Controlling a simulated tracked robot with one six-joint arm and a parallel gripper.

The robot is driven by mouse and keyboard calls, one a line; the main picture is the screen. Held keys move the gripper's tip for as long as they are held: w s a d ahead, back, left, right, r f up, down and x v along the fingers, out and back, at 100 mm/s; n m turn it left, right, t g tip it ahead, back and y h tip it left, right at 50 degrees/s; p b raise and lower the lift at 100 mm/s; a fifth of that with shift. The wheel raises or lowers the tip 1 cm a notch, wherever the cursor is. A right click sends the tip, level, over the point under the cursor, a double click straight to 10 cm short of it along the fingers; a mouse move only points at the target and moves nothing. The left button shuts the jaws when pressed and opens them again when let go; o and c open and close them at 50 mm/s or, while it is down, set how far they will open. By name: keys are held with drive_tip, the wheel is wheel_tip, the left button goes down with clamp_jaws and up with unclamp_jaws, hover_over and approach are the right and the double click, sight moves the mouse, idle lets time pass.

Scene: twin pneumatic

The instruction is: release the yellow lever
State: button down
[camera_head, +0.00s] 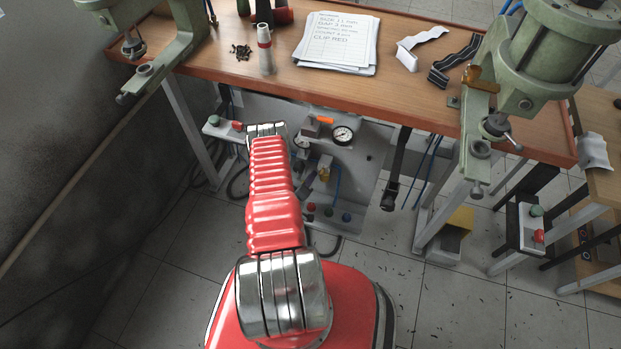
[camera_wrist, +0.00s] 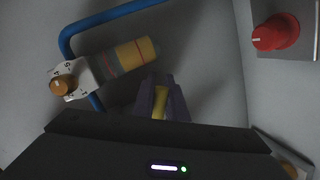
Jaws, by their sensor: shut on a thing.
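The yellow lever (camera_wrist: 158,103) shows as a short yellow piece between the fingers of my gripper (camera_wrist: 160,98) in the wrist view. The dark fingers are shut on it, with pale panel around them. Most of the lever is hidden by the fingers and the dark gripper body. In the head view my red arm reaches down to the panel (camera_head: 369,165) under the bench, and my fingertips are not visible there.
Beside the fingers are a yellow-banded cylinder (camera_wrist: 133,54), a dial with a brass knob (camera_wrist: 63,84) and a blue hose (camera_wrist: 112,13). A red knob (camera_wrist: 275,33) sits at upper right. The workbench (camera_head: 400,88) overhangs the panel, which also carries a gauge (camera_head: 343,134).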

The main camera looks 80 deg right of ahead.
drive_tip(key=shift+w, duration=0.1)
drive_tip(key=c, duration=1.8)
unclamp_jaws()
drive_tip(key=shift+o, duration=0.2)
drive_tip(key=shift+a, duration=0.1)
drive_tip(key=v, duration=1.3)
drive_tip(key=shift+a, duration=0.3)
drive_tip(key=shift+r, duration=0.1)
